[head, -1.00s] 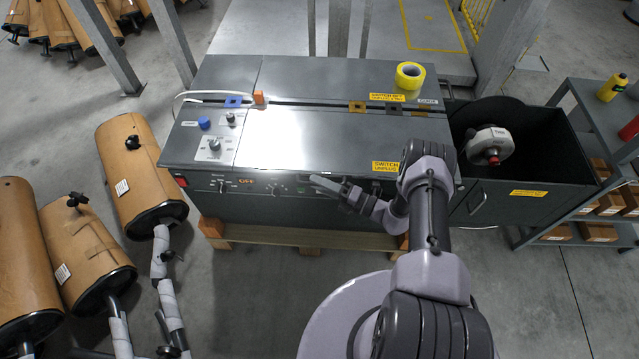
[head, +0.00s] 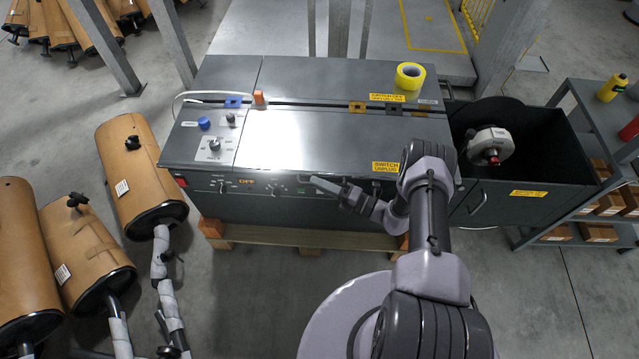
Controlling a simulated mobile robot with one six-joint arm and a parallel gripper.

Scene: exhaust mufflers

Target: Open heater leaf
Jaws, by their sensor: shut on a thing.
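The heater (head: 300,140) is a dark grey metal machine with a flat top, seen from above in the head view. Its front leaf lies flat and closed, with a seam behind it. The control panel (head: 214,149) with knobs is at the left of the top.
A yellow tape roll (head: 410,76) lies on the heater's back right. An open dark bin (head: 530,160) stands to the right, beside a shelf trolley (head: 600,120). Floor in front of the heater is partly clear.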

